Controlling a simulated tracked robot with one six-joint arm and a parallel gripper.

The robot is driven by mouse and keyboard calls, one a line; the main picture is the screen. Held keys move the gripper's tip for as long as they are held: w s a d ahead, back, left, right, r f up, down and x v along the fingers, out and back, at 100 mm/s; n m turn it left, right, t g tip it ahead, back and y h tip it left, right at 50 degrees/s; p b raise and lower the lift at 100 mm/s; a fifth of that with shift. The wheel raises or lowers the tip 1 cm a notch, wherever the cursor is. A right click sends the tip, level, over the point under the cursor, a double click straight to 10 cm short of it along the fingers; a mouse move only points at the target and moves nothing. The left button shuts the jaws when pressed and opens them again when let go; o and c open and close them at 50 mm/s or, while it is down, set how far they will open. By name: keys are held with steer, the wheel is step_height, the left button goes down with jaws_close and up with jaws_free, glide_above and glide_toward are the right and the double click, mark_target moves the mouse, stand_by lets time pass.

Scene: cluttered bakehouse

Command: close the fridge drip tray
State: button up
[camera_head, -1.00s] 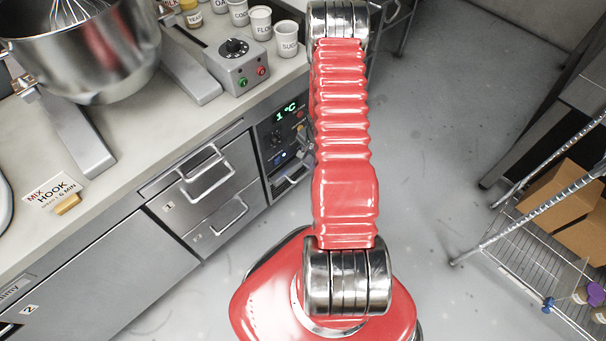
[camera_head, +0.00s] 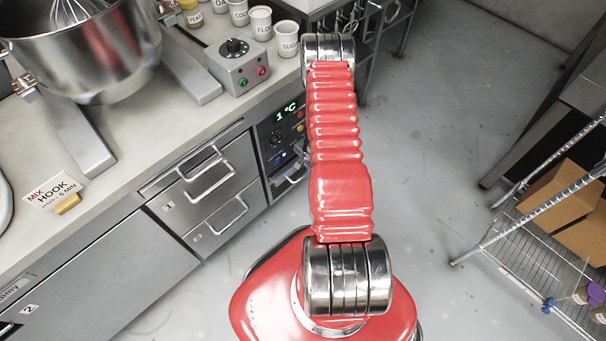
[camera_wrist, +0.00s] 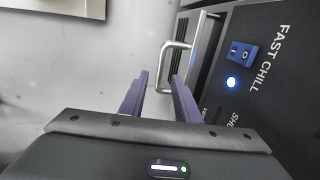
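The fridge drip tray (camera_head: 287,182) is a small grey drawer with a metal bar handle, low in the dark control panel. It is partly hidden by my arm. In the wrist view, its handle (camera_wrist: 166,66) and grey front (camera_wrist: 206,42) show beside the panel. My gripper (camera_wrist: 160,78) has two purple fingers with a clear gap between them. The handle lies just beyond the fingertips, nearer the right finger; I cannot tell whether they touch. My gripper is hidden behind my arm in the head view. How far the tray stands out is hard to tell.
The control panel (camera_head: 277,130) has a green 1°C display, and a blue switch (camera_wrist: 241,52) beside the tray. Two handled drawers (camera_head: 205,190) are left of it. A mixer and labelled cups stand on the counter (camera_head: 135,170). A wire rack (camera_head: 545,260) stands right. The floor between is clear.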

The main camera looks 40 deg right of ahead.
mark_target(303, 176)
steer(key=shift+w+f, duration=0.25)
steer(key=shift+f, duration=1)
steer(key=shift+w+f, duration=0.25)
steer(key=shift+f, duration=1)
steer(key=shift+c, duration=0.4)
jaws_close()
